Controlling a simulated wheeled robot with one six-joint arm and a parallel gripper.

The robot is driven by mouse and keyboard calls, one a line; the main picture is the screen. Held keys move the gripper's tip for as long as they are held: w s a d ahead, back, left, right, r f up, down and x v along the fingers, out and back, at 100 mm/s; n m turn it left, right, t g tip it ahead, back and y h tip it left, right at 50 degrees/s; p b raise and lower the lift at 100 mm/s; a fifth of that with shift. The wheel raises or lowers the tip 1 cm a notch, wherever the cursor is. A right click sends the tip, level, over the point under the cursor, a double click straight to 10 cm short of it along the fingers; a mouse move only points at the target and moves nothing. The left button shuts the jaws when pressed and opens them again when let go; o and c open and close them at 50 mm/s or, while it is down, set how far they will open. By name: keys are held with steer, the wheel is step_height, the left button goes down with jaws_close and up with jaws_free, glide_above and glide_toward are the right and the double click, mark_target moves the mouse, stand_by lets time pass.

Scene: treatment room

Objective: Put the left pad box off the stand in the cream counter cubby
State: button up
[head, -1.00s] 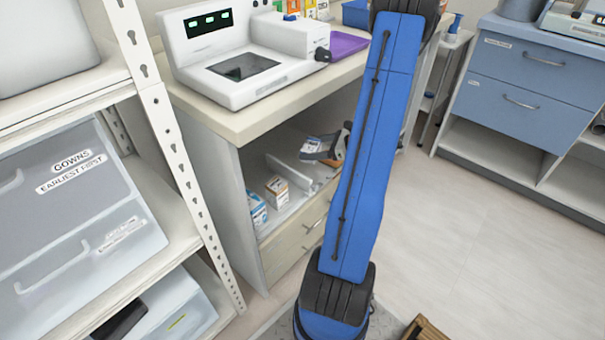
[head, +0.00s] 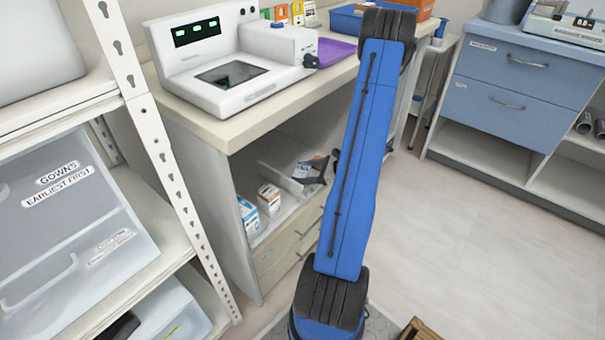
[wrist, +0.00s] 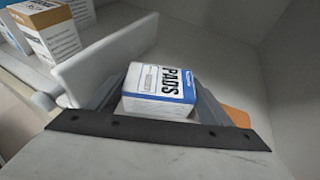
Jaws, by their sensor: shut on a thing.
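My gripper (wrist: 163,88) is shut on a white pad box (wrist: 158,92) with a blue band and the word PADS, seen in the wrist view. The box sits between the two grey fingers. In the head view my gripper (head: 312,170) is inside the open cubby of the cream counter (head: 190,112), right of a low white divider (head: 277,180). My blue arm covers the right part of the cubby. The wrist view shows the cubby's pale walls around the box. I cannot tell whether the box touches the cubby floor.
Left of the divider stand a brown-and-white box (head: 269,199) and a blue-and-white box (head: 248,215). An orange patch (wrist: 237,116) shows beside the right finger. A white shelf rack (head: 155,140) stands close on the left. Floor on the right is clear.

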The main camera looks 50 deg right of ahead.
steer(key=shift+f, duration=0.15)
steer(key=o, duration=0.9)
steer(key=shift+s+d+r, duration=0.1)
steer(key=shift+r, duration=0.1)
steer(key=v, duration=1.1)
steer(key=shift+s, duration=0.3)
steer(key=shift+d, duration=0.2)
